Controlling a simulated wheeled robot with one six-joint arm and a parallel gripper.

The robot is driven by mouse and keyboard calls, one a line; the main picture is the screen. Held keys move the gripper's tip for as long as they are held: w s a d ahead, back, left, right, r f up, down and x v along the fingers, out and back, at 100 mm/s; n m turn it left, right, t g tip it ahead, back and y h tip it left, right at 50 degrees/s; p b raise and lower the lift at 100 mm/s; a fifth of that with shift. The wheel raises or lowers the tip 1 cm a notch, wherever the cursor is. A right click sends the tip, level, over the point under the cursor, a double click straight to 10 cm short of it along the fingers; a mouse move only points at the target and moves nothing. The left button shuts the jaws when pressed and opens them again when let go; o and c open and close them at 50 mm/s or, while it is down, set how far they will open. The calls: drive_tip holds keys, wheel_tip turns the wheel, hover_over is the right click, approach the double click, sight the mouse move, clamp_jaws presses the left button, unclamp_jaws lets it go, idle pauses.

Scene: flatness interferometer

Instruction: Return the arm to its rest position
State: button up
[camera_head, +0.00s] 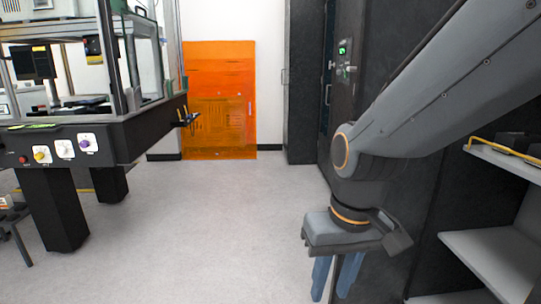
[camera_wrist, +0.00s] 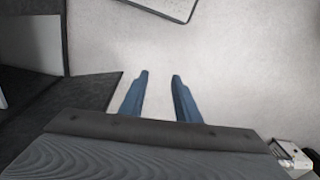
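My gripper (camera_head: 336,280) hangs at the end of my grey arm (camera_head: 430,85) on the right of the head view, pointing down over the floor. Its two blue fingers are apart with nothing between them. The lower ends of the fingers run close to the bottom edge of the head view.
A dark cabinet (camera_head: 395,60) and grey shelves (camera_head: 490,250) stand close behind and right of my arm. A framed bench (camera_head: 140,130) with coloured buttons is at left. An orange panel (camera_head: 220,100) stands against the back wall. The middle floor (camera_head: 210,220) is clear.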

drive_tip(key=s+d+r+m+h+p, duration=0.1)
drive_tip(key=d+r+p, duration=0.5)
drive_tip(key=p, duration=0.8)
drive_tip(key=shift+s+d+r+m+g, duration=0.3)
drive_tip(key=shift+s+d+m, duration=0.4)
drive_tip(key=shift+d, duration=0.65)
drive_tip(key=shift+a, duration=0.15)
